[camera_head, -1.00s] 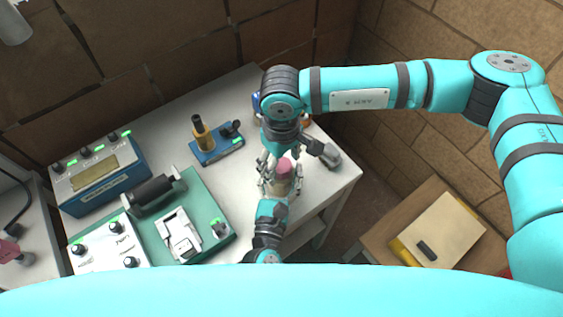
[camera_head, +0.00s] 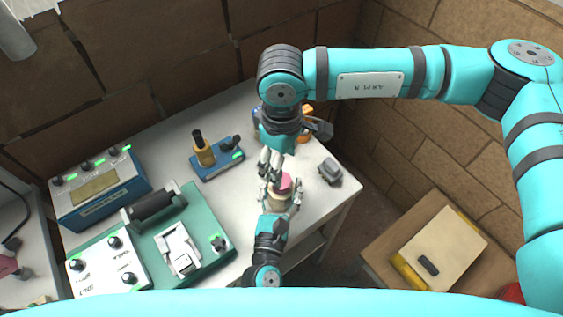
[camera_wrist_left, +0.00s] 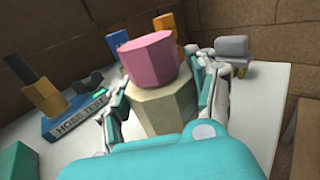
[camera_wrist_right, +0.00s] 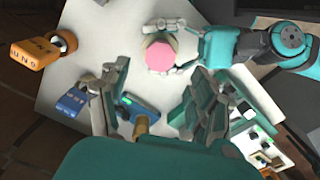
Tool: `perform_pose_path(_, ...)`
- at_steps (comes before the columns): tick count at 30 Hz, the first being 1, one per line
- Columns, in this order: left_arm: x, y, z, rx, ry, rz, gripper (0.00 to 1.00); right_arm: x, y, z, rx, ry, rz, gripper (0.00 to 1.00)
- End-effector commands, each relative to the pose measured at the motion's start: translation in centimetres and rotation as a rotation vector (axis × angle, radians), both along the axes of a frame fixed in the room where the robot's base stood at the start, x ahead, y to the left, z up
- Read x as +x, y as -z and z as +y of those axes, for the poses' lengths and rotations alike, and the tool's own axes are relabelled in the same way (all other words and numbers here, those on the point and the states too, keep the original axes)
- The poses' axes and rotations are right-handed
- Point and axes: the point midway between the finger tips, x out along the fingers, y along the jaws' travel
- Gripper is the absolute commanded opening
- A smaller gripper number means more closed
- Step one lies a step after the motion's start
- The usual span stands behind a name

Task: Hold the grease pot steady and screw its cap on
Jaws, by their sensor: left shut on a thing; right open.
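The grease pot (camera_wrist_left: 165,108) is a cream, faceted pot standing upright in my left gripper (camera_head: 280,196). The pink cap (camera_head: 285,183) sits on top of the pot; in the left wrist view the cap (camera_wrist_left: 148,58) looks slightly tilted. My left gripper's fingers close around the pot's sides. My right gripper (camera_wrist_right: 158,100) is open and empty, above and behind the pot in the head view. In the right wrist view the pink cap (camera_wrist_right: 160,55) shows beyond its fingers, apart from them. How far the cap is threaded cannot be told.
A grey block-like object (camera_head: 329,171) stands near the table's right edge. A blue hose-test stand (camera_head: 217,160) is left of the pot. An orange object (camera_wrist_right: 42,52) lies at the back. A green board (camera_head: 190,230) and a blue instrument (camera_head: 100,188) fill the left side.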

Motion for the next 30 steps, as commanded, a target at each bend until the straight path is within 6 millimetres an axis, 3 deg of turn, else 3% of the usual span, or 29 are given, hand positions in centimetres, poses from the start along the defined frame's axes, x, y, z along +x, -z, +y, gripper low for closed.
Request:
perform_pose_path(9,0.0,-0.1,0.0,0.000,0.000,-0.001,0.00,0.0,0.5,0.0,0.000,0.003,0.002,0.64)
perform_pose_path(22,0.0,-0.1,0.0,0.000,0.000,-0.001,0.00,0.0,6.6,0.0,-0.001,0.004,0.003,0.64)
perform_pose_path(30,0.0,-0.1,0.0,0.000,0.000,-0.001,0.00,0.0,8.0,0.0,0.001,0.004,0.001,0.64)
